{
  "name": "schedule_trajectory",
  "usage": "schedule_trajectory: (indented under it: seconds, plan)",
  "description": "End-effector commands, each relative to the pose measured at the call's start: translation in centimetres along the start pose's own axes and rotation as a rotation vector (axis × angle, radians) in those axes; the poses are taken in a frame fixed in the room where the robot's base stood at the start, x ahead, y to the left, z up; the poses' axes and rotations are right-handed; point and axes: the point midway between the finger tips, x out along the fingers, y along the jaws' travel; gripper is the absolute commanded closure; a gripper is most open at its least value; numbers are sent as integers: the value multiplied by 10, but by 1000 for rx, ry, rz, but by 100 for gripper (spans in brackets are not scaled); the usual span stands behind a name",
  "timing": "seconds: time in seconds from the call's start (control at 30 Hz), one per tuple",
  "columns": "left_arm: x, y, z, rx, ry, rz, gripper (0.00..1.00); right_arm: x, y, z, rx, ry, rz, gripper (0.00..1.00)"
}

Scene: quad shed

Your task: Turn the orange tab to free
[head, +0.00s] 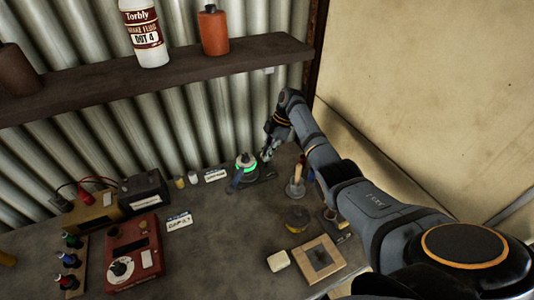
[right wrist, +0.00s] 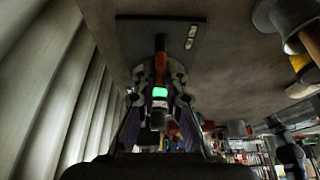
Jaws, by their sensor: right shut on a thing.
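A small dark fixture (head: 245,172) with a glowing green band stands on the bench near the corrugated wall. My right gripper (head: 266,154) reaches down to its right side in the head view. In the right wrist view the orange tab (right wrist: 161,67) lies between the fingertips of my right gripper (right wrist: 160,76), which is shut on it. The green light (right wrist: 159,92) glows just beside the tab, and a flat dark plate (right wrist: 185,28) with a pale label lies behind. The tab is not clear in the head view. My left gripper is not in view.
A shelf (head: 150,74) with bottles runs above the bench. A red box with a dial (head: 132,250) and a black box (head: 143,190) stand left. A wooden-handled tool (head: 297,178), a yellow-topped tin (head: 297,217) and a wooden frame (head: 301,260) are right. Bench front-centre is clear.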

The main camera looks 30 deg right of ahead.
Motion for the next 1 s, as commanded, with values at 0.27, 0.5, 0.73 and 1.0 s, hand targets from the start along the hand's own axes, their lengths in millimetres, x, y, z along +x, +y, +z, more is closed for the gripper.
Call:
schedule_trajectory:
  seconds: [0.27,0.5,0.73,1.0]
  plan:
    - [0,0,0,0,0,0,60,-1,0,0,0,-1,2,67]
    - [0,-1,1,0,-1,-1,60,-1,0,0,0,-1,2,67]
    - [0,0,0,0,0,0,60,-38,1,1,1,-3,6,67]
    - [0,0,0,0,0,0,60,-100,1,0,0,-2,5,67]
